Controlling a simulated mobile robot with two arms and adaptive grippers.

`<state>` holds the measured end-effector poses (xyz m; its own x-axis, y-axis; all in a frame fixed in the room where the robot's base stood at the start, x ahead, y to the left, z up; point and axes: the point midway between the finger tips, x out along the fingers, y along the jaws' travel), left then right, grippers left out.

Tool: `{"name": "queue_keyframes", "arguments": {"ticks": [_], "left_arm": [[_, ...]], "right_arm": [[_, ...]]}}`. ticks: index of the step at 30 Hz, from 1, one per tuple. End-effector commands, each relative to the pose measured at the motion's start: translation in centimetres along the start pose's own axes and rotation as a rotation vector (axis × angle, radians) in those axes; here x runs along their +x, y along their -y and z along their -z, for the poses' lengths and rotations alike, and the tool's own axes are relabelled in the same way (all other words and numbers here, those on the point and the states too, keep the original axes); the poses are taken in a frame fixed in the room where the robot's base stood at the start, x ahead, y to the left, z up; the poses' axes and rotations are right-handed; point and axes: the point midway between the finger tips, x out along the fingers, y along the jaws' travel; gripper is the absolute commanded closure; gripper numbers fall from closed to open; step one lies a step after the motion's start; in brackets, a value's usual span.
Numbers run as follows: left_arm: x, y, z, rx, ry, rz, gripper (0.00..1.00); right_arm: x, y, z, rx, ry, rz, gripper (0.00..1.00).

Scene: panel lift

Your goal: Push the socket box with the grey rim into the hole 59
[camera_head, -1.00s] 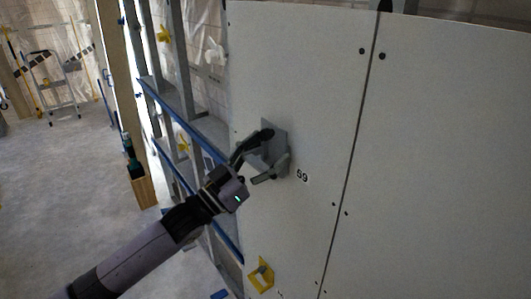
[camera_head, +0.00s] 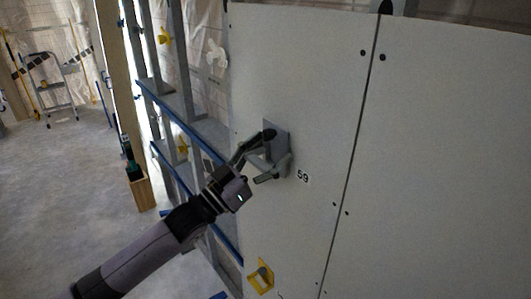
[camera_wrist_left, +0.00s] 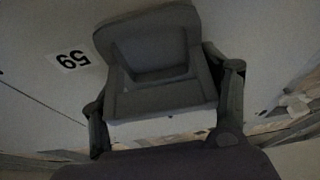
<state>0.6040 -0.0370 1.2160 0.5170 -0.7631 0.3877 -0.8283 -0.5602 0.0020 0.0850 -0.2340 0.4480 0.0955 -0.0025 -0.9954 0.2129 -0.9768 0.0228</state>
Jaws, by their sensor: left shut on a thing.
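The grey-rimmed socket box (camera_head: 281,138) is at the white panel (camera_head: 305,80), just left of the printed number 59 (camera_head: 303,176). My left gripper (camera_head: 270,156) is shut on the socket box, with a finger on either side. In the left wrist view the box (camera_wrist_left: 157,60) fills the middle, its open recess visible, and the fingers (camera_wrist_left: 164,105) flank it. The label 59 (camera_wrist_left: 73,60) shows beside it there, upside down. The hole itself is hidden behind the box, and I cannot tell how deep the box sits. My right gripper is not in view.
A yellow box (camera_head: 261,277) sits low on the panel. Metal studs with blue-edged rails (camera_head: 190,125) stand left of the panel. A wooden box (camera_head: 141,190) and a stepladder (camera_head: 55,90) stand on the floor (camera_head: 70,200) further left.

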Motion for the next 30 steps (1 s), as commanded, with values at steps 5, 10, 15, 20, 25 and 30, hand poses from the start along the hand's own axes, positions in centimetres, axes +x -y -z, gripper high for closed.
{"name": "queue_keyframes", "arguments": {"ticks": [5, 10, 15, 20, 25, 30], "left_arm": [[0.88, -0.15, 0.38, 0.003, -0.012, -0.004, 0.79], [1.2, -0.24, 0.42, 0.003, -0.014, -0.006, 0.79], [1.21, -0.25, 0.49, 0.004, -0.015, -0.006, 0.78], [1.25, -0.24, 0.6, 0.007, -0.009, -0.019, 0.78], [1.23, -0.27, 0.57, 0.006, -0.01, -0.019, 0.78], [1.0, -0.25, 0.72, 0.006, -0.01, -0.018, 0.78]], "right_arm": [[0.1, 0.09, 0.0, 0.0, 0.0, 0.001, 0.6], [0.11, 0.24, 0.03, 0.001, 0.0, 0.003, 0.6], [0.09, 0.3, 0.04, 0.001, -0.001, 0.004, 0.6], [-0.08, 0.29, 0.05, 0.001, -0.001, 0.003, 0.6], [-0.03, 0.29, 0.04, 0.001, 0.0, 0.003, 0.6], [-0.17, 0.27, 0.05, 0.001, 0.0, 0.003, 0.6]]}}
